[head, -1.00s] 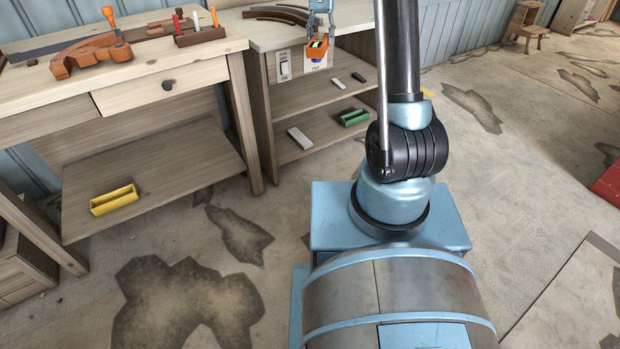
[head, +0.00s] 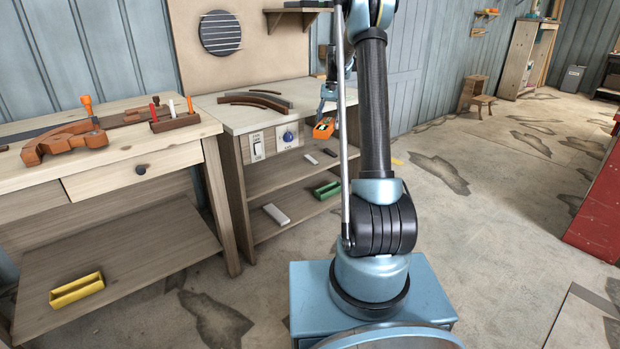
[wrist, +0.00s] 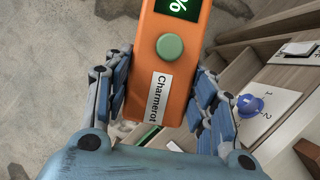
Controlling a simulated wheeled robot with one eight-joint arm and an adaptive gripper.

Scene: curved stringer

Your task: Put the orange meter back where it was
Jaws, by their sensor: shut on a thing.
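The orange meter (head: 323,128) hangs in my gripper (head: 326,112), in front of the right end of the second bench.
The second bench (head: 215,113) carries curved strips (head: 257,100); its front has a white switch (head: 257,146) and a blue knob (head: 288,136). Its shelves hold a green tray (head: 327,190) and a white block (head: 277,214). Open floor (head: 440,160) lies to the right.

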